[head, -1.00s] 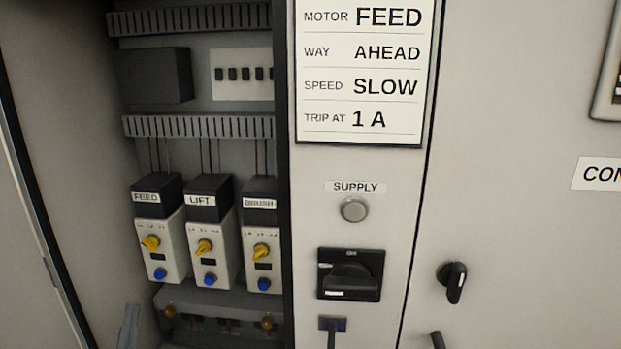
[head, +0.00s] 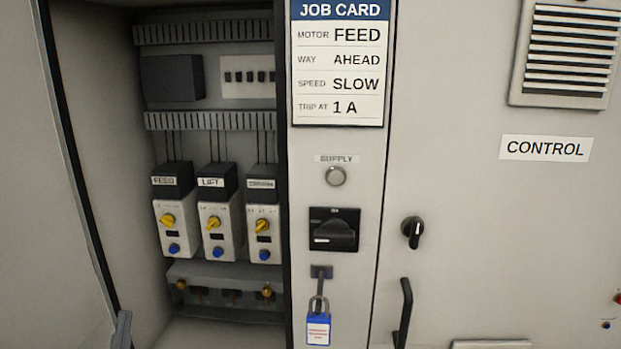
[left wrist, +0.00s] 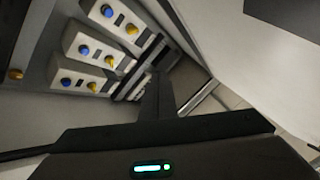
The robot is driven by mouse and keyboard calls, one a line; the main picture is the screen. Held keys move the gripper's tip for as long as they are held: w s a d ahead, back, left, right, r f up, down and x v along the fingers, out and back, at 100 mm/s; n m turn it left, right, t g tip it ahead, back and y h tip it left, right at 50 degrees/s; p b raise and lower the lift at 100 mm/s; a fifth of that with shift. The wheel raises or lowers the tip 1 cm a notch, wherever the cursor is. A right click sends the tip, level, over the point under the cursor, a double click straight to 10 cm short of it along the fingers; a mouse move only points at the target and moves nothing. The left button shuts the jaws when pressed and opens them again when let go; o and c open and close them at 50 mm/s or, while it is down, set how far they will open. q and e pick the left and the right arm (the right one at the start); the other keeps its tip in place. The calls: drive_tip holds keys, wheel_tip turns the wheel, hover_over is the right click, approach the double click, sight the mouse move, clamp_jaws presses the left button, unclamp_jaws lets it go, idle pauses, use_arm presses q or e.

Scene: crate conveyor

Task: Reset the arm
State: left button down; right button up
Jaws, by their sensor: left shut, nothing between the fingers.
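My left gripper (left wrist: 158,95) shows in the left wrist view as dark fingers, shut and empty, close to the overload units but apart from them. In the head view I cannot make the gripper out clearly. The open cabinet bay holds the FEED unit (head: 172,228), LIFT unit (head: 216,232) and a third unit (head: 262,233), whose label is blurred. Each has a yellow knob and a blue button. The job card (head: 338,65) reads FEED, AHEAD, SLOW, 1 A. The black supply switch (head: 334,230) has its handle roughly level. My right gripper is in no view.
A blue padlock (head: 318,330) hangs from a hasp below the supply switch. The CONTROL door (head: 480,230) has a black knob (head: 412,232) and a black handle (head: 404,312). A grey piece (head: 122,330) stands at the bay's lower left edge.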

use_arm(q)
drive_tip(key=d+f+n+g, duration=0.1)
drive_tip(key=d+f+g, duration=0.1)
drive_tip(key=f+g, duration=0.35)
drive_tip(key=d+f+n+g, duration=0.1)
drive_tip(key=d+f+g, duration=0.2)
drive_tip(key=f, duration=0.5)
drive_tip(key=s+d+f+n+g, duration=0.2)
drive_tip(key=s+d+f+g, duration=0.3)
drive_tip(key=s+f, duration=0.4)
drive_tip(key=s+d+f+g, duration=0.1)
drive_tip(key=s+f+g, duration=0.2)
drive_tip(key=s, duration=0.4)
drive_tip(key=s+d+f+n+g, duration=0.1)
drive_tip(key=s+f+g, duration=0.25)
drive_tip(key=s, duration=0.45)
drive_tip(key=s+d+f+g, duration=0.2)
drive_tip(key=s+g, duration=0.2)
drive_tip(key=s, duration=0.3)
wheel_tip(320, 180, down, 28)
drive_tip(key=s, duration=0.1)
drive_tip(key=s+a+f+g, duration=0.1)
drive_tip(key=s+f, duration=0.8)
drive_tip(key=s+a+f+g, duration=0.1)
drive_tip(key=s+a+f, duration=0.1)
drive_tip(key=s+f, duration=0.6)
drive_tip(key=shift+s+a+f, duration=0.25)
drive_tip(key=shift+s+f, duration=0.15)
drive_tip(key=shift+s, duration=0.15)
